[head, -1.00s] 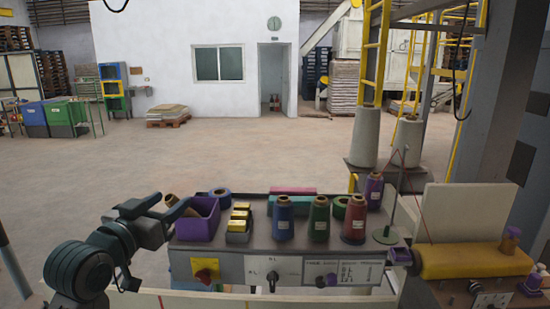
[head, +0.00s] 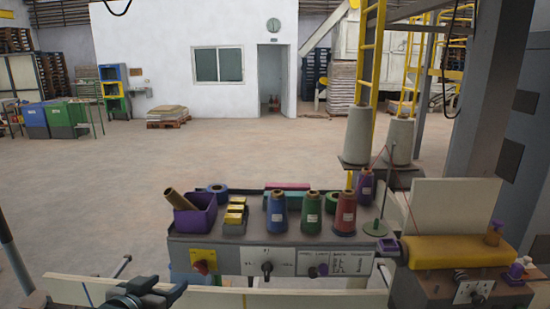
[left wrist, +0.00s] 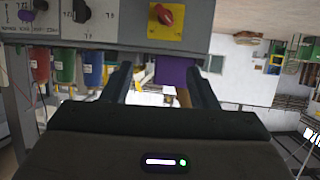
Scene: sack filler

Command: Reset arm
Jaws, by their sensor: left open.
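My left gripper (head: 150,290) is low at the front left in the head view, over the pale front rail and below the bench. In the left wrist view its two fingers (left wrist: 160,85) stand apart with nothing between them. The picture there is upside down, with the control panel and its red knob (left wrist: 163,14) beyond the fingers. My right gripper is not in view.
The bench holds a purple bin (head: 196,215) with a brown cardboard tube (head: 181,199), yellow blocks (head: 235,215), and blue (head: 277,213), green (head: 311,213) and red (head: 345,214) thread cones. The pale rail (head: 225,299) runs along the front. The floor behind is open.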

